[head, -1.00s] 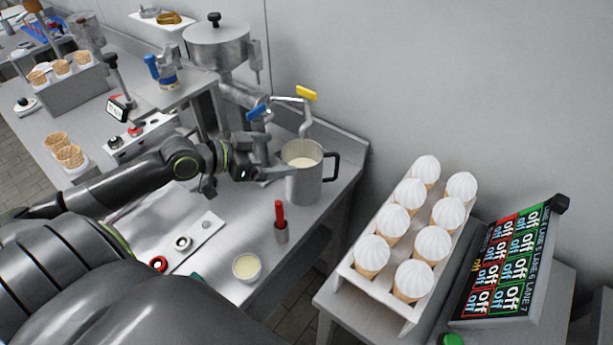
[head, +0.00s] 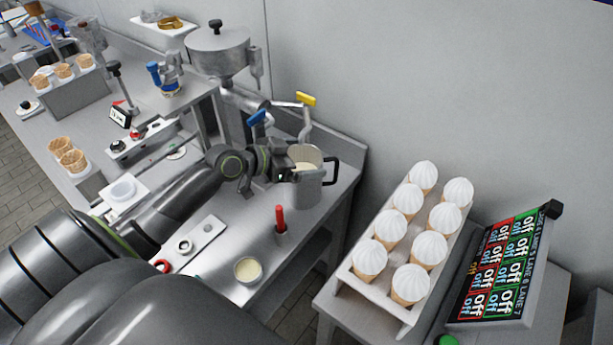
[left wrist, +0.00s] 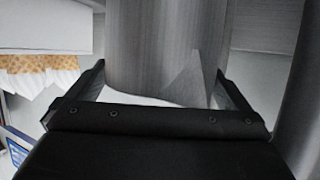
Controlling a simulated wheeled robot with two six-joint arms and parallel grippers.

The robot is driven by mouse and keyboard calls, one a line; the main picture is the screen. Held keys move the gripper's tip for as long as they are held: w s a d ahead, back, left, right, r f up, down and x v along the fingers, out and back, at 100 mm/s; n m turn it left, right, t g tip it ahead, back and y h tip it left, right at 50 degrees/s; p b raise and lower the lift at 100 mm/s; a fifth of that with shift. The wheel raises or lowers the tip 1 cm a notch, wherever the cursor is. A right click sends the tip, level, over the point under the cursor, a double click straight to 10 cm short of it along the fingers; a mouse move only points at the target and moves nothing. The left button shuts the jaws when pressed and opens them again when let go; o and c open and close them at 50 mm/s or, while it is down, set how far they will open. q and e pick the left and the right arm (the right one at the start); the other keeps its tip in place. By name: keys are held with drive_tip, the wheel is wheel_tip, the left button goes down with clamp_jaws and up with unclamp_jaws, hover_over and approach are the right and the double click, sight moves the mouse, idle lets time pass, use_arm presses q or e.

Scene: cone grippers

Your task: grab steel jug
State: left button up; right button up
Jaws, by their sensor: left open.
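The steel jug (head: 308,190) stands upright on the steel counter, under the blue and yellow tap levers. It holds something cream-coloured, and its black handle points right. My left gripper (head: 290,172) is at the jug's left side and hides part of its rim and wall. In the left wrist view the grey jug wall (left wrist: 165,45) fills the gap between the two open fingers of the left gripper (left wrist: 161,75). I cannot tell whether the fingers touch it. My right gripper is not in view.
A red-handled tool in a small holder (head: 281,225) and a bowl of cream (head: 247,270) stand in front of the jug. A steel hopper machine (head: 217,50) stands behind. A rack of several white-topped cones (head: 345,272) and a lane panel (head: 500,265) are at the right.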

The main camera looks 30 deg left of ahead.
use_arm(q)
drive_tip(key=shift+w+d+f, duration=0.25)
drive_tip(key=shift+w, duration=0.2)
drive_tip(key=c, duration=1.7)
drive_tip(key=shift+r, duration=0.1)
drive_tip(key=shift+c, duration=1.1)
drive_tip(key=shift+r, duration=0.1)
